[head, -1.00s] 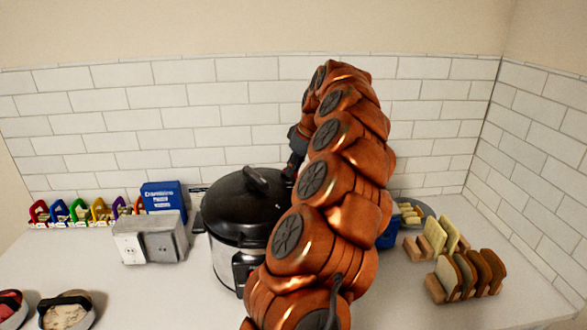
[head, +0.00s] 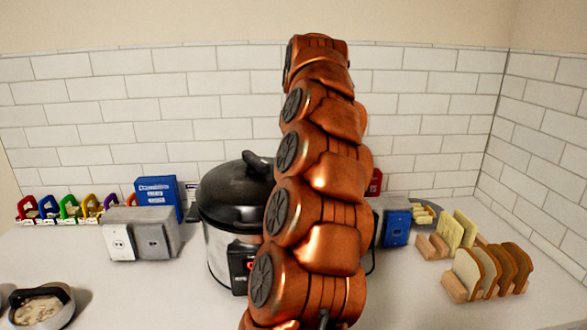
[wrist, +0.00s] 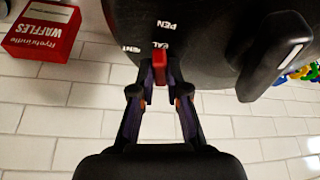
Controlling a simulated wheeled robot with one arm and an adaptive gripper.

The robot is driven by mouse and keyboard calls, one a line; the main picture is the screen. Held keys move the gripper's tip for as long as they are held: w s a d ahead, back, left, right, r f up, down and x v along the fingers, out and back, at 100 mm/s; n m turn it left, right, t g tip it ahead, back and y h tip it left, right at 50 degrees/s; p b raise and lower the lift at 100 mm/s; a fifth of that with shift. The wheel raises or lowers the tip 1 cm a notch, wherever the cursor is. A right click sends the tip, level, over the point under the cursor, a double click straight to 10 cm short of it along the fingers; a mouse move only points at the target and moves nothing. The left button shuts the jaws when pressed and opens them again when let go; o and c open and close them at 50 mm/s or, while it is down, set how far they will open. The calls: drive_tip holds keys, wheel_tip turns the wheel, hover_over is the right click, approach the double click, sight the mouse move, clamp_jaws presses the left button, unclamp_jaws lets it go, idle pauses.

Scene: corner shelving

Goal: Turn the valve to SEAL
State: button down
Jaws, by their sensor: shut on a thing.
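The pressure cooker (head: 222,215) with a black lid stands on the counter, partly hidden behind my arm in the head view. In the wrist view its dark lid (wrist: 205,60) fills the top, with a black handle (wrist: 275,55) at the right. The small red valve (wrist: 160,70) is at the lid's edge, just below white lettering whose visible part reads "AL". Partial labels ending "ENT" and "PEN" are beside it. My gripper (wrist: 160,78) is shut on the red valve, one finger on each side. My gripper is hidden in the head view.
A red waffles box (wrist: 42,30) is near the lid in the wrist view. Grey outlet boxes (head: 158,245) and a blue box (head: 157,195) stand left of the cooker. Bread racks (head: 480,270) stand at right. A bowl (head: 42,305) is at front left.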

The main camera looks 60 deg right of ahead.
drive_tip(key=shift+w+a+m+g+h+b, duration=0.15)
drive_tip(key=shift+m+g+h+b, duration=0.1)
drive_tip(key=shift+m+b, duration=0.5)
drive_tip(key=shift+w+a+m+g+h+b, duration=0.15)
drive_tip(key=shift+m+h+b, duration=0.1)
drive_tip(key=shift+m+b, duration=0.45)
drive_tip(key=shift+m, duration=0.25)
drive_tip(key=c, duration=1.2)
unclamp_jaws()
drive_tip(key=shift+o, duration=0.2)
drive_tip(key=shift+r, duration=0.1)
drive_tip(key=shift+v, duration=1.5)
drive_tip(key=shift+s+a, duration=1.2)
drive_tip(key=shift+a, duration=0.4)
drive_tip(key=shift+s+a, duration=1.25)
drive_tip(key=shift+a, duration=0.3)
drive_tip(key=shift+s+a, duration=1.2)
drive_tip(key=shift+a, duration=0.4)
drive_tip(key=shift+a, duration=0.1)
